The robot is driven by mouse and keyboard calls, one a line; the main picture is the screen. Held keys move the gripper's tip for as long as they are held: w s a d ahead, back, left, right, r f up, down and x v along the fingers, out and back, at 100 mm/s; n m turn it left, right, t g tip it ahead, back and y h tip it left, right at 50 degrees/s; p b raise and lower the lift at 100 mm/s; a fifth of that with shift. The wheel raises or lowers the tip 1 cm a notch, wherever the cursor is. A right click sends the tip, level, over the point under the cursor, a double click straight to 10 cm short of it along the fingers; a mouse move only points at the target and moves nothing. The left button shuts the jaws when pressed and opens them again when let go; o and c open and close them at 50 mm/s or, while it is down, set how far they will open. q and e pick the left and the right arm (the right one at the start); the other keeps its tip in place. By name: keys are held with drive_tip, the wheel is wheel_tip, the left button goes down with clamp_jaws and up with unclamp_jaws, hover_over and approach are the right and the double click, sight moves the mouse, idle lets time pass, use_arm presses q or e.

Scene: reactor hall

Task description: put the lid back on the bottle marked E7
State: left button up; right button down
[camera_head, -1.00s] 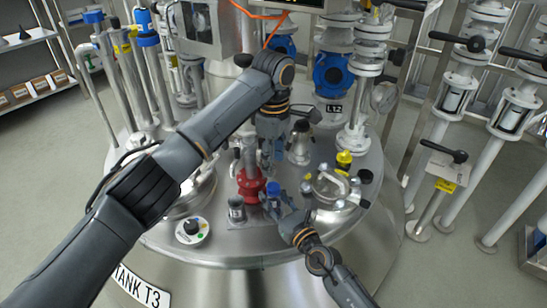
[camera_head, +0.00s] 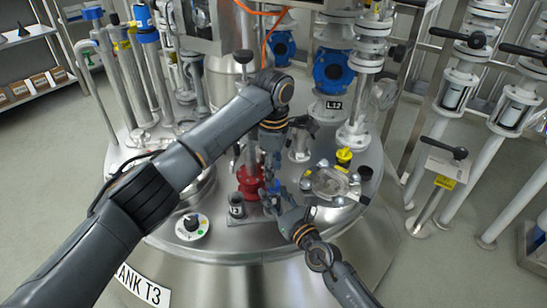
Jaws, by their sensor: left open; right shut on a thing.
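My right gripper (camera_head: 271,201) is low over the front of the steel tank top. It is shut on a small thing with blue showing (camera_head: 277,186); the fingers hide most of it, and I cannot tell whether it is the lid. My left gripper (camera_head: 269,172) points down just above and behind it, open, with its fingertips close to the blue. A small grey container with a dark top (camera_head: 237,205) stands on a plate left of my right gripper. I cannot read a mark E7 anywhere.
A red fitting (camera_head: 249,184) stands close behind and left of my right gripper. A round clamped hatch (camera_head: 331,184) and a yellow-topped fitting (camera_head: 344,156) are on the right. A round dial (camera_head: 192,226) is at the front left. Tall pipes crowd the back left.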

sight(273, 197)
use_arm(q)
drive_tip(key=shift+f, duration=1.75)
